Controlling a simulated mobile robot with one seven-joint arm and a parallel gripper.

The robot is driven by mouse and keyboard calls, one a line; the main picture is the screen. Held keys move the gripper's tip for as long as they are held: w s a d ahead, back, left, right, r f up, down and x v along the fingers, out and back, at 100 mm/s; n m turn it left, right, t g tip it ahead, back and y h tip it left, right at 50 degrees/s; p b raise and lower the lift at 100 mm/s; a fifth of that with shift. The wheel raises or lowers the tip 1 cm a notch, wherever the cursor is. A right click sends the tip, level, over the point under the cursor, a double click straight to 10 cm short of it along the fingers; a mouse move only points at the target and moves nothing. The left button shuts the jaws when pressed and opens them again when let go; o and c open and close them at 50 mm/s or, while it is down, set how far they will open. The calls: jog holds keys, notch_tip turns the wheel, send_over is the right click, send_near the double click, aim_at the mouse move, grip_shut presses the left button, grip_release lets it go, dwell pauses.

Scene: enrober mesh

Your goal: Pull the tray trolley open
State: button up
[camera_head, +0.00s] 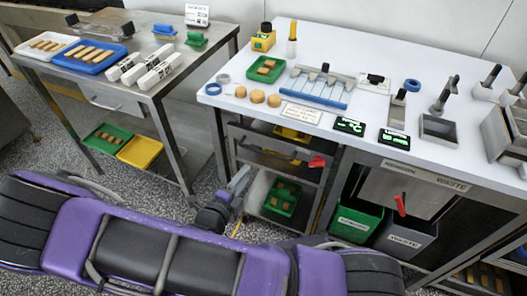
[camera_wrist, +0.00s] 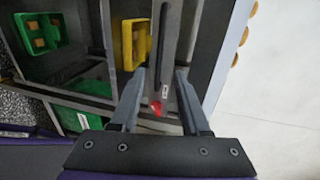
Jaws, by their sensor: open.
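The tray trolley (camera_head: 275,145) stands under the left part of the white bench, with a dark bar handle across its upper front. Green and yellow trays show inside it. In the wrist view the handle (camera_wrist: 163,35) is a dark bar running up the picture, beyond my fingertips and roughly in line with the gap between them. My gripper (camera_wrist: 162,72) is open, with nothing seen held. In the head view my gripper (camera_head: 240,183) is at the trolley's front left, partly hidden by my purple arm. I cannot tell whether a finger touches the trolley.
A red lever (camera_head: 316,161) sits at the trolley's right side. A green bin (camera_head: 356,222) and a grey waste bin (camera_head: 405,238) stand to the right. A steel side table (camera_head: 120,95) stands left. Speckled floor shows between the table and the trolley.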

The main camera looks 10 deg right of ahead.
aim_at(262, 152)
jog(key=b+x, duration=0.1)
jog(key=x, duration=1.2)
jog(key=shift+w+d+b, duration=0.2)
jog(key=shift+w+b, duration=0.1)
jog(key=shift+b, duration=0.1)
jog(key=shift+c, duration=0.2)
grip_shut()
dwell(0.4)
